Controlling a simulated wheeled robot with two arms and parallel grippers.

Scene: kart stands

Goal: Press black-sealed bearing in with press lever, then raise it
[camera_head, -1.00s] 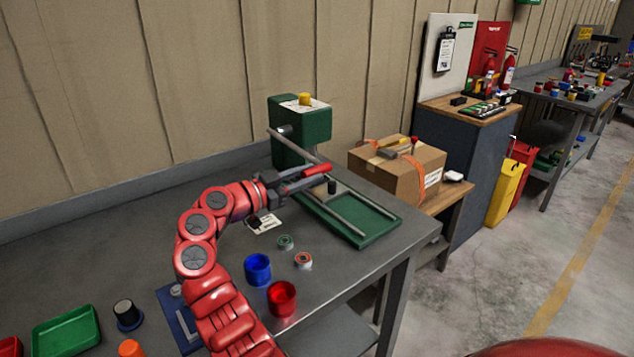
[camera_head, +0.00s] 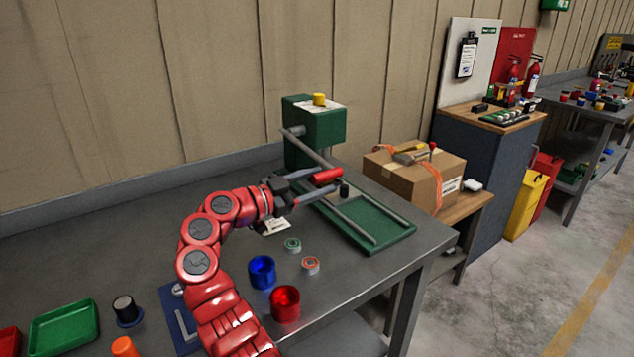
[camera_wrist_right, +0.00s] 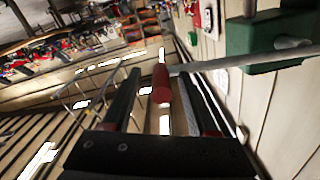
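The green press (camera_head: 318,125) stands at the back of the grey bench, with a green base frame (camera_head: 385,232) in front. Its grey lever slants down to a red handle (camera_head: 326,177), also seen in the right wrist view (camera_wrist_right: 161,83). My right gripper (camera_head: 318,188) is at the handle. In the wrist view its two fingers (camera_wrist_right: 160,92) are apart, with the handle between them and gaps showing on both sides. A small black cylinder (camera_head: 344,190) shows just below the handle. I cannot make out the black-sealed bearing for certain. My left gripper is out of view.
A green-ringed bearing (camera_head: 292,245), an orange-ringed bearing (camera_head: 311,265), a blue cup (camera_head: 262,272) and a red cup (camera_head: 285,303) stand on the bench front. A cardboard box (camera_head: 414,182) is right of the press. A green tray (camera_head: 64,327) lies at left.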

